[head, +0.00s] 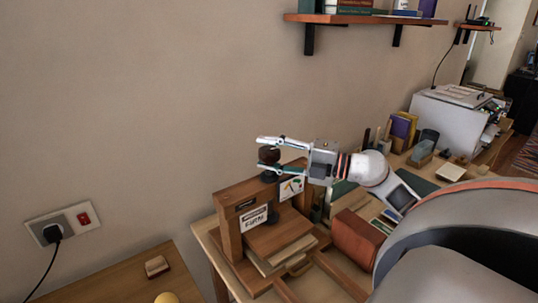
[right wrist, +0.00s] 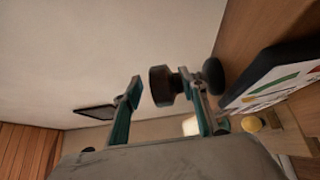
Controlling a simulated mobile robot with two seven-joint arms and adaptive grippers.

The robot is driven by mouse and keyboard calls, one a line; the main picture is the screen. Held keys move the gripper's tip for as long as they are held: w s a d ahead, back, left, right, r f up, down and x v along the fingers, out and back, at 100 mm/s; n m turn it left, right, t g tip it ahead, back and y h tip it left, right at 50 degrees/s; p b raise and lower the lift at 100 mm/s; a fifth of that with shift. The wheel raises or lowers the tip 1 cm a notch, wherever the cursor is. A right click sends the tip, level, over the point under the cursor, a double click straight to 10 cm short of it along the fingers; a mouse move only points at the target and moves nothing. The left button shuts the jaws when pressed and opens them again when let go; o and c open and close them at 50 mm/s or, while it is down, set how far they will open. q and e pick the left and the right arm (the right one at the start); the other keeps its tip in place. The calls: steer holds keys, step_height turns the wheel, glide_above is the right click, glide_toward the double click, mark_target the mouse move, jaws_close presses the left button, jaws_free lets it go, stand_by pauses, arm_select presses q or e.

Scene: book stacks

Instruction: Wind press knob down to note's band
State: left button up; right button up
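The wooden press (head: 229,222) stands on the table at the wall, with a dark round knob (head: 268,155) on top. My left gripper is out of view.
A white label (head: 254,219) is on the press front, above stacked boards (head: 281,243). A reddish-brown box (head: 358,238) stands to the right. A shelf (head: 365,19) hangs above on the wall. A wooden table (head: 115,279) at the left has free room.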

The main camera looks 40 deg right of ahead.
steer(key=shift+f, duration=0.15)
stand_by(0.3)
steer(key=shift+s+d, duration=0.1)
steer(key=shift+s+d+f, duration=0.1)
steer(key=shift+s+d, duration=0.05)
steer(key=shift+s, duration=0.15)
steer(key=v, duration=1.1)
